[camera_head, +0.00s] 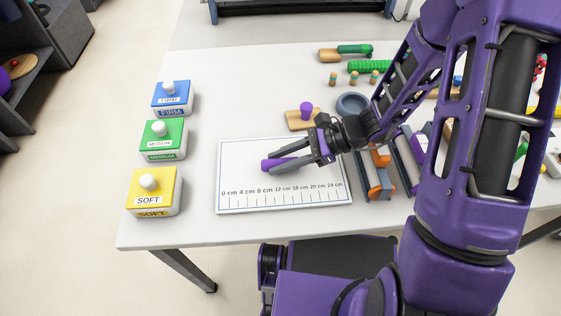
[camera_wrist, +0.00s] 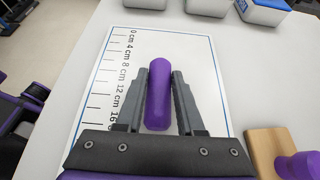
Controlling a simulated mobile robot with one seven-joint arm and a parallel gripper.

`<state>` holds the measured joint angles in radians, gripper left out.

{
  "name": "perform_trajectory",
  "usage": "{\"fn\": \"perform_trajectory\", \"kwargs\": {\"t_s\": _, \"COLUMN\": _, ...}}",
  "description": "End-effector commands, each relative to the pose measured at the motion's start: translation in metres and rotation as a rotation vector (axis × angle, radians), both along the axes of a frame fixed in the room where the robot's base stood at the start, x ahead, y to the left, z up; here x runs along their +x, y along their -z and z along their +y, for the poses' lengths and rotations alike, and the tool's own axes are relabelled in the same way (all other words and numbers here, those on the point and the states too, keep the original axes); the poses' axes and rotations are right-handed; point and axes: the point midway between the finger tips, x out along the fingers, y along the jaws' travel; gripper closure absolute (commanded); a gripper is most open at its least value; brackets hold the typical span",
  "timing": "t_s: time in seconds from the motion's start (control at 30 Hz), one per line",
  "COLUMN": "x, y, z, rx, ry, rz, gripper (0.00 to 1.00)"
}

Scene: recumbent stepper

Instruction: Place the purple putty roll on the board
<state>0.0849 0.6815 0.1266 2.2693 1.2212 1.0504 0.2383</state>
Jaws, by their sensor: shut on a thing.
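The purple putty roll (camera_head: 276,163) is held between the two grey fingers of my gripper (camera_head: 271,160). In the wrist view the roll (camera_wrist: 159,95) lies lengthwise between the fingers, its rounded far end reaching past the fingertips. The board (camera_head: 236,170) is a flat white plate with a blue border and a centimetre scale along its front edge. My gripper and the roll are over the board's middle part. The board also shows under the fingers in the wrist view (camera_wrist: 207,75). I cannot tell whether the roll touches the board.
Yellow (camera_head: 153,193), green (camera_head: 163,140) and blue (camera_head: 172,98) knobbed boxes stand left of the board. A wooden block with a purple knob (camera_head: 306,110) stands behind it. Grey and orange items (camera_head: 372,178) crowd its right side. The table's front edge (camera_head: 180,247) is clear.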

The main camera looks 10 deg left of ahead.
Motion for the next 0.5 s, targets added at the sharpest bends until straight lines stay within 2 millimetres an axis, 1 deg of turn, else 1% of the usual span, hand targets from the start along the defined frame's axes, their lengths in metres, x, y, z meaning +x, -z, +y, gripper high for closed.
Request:
{"fn": "perform_trajectory", "kwargs": {"t_s": 0.03, "x": 0.0, "y": 0.0041, "z": 0.0002, "rx": 0.0, "ry": 0.0, "rz": 0.001, "gripper": 1.0}}
{"fn": "perform_trajectory", "kwargs": {"t_s": 0.23, "x": 0.0002, "y": 0.003, "z": 0.0, "rx": 0.0, "ry": 0.0, "rz": 0.0, "gripper": 1.0}}
{"fn": "perform_trajectory", "kwargs": {"t_s": 0.37, "x": 0.0001, "y": 0.0071, "z": -0.0001, "rx": 0.0, "ry": 0.0, "rz": 0.0, "gripper": 1.0}}
{"fn": "perform_trajectory", "kwargs": {"t_s": 0.4, "x": 0.0003, "y": 0.0073, "z": -0.0002, "rx": 0.0, "ry": 0.001, "rz": 0.0, "gripper": 0.61}}
{"fn": "perform_trajectory", "kwargs": {"t_s": 0.47, "x": 0.0002, "y": 0.0064, "z": -0.0001, "rx": -0.001, "ry": 0.001, "rz": -0.001, "gripper": 0.51}}
{"fn": "perform_trajectory", "kwargs": {"t_s": 0.5, "x": 0.0002, "y": 0.0064, "z": -0.0001, "rx": -0.001, "ry": 0.001, "rz": -0.001, "gripper": 0.43}}
